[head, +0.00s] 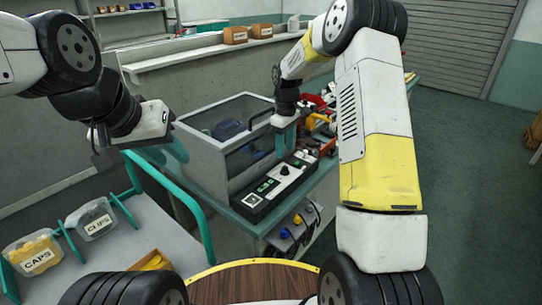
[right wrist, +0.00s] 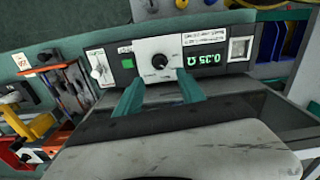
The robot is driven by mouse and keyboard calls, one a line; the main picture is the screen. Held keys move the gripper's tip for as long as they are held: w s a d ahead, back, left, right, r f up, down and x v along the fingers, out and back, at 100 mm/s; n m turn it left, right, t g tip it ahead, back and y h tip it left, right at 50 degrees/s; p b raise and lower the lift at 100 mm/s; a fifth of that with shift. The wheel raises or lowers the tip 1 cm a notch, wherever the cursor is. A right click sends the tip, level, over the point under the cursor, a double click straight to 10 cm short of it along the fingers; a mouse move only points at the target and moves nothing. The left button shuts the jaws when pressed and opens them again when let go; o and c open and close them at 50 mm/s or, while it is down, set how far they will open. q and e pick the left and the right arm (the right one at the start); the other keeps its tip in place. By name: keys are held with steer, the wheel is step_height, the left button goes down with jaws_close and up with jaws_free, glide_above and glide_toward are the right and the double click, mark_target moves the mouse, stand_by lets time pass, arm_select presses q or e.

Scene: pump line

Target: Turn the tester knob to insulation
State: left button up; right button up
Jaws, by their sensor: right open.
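The grey box (head: 205,148) stands close behind the tester. Red and orange tools (head: 318,120) lie at the bench's far right. A cart at left holds a CAPS bin (head: 36,256) and a CLIPS bin (head: 92,222). The green floor at right is clear.

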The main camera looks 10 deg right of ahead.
mark_target(284, 167)
step_height(284, 167, down, 8)
steer(key=shift+r, duration=0.2)
jaws_close()
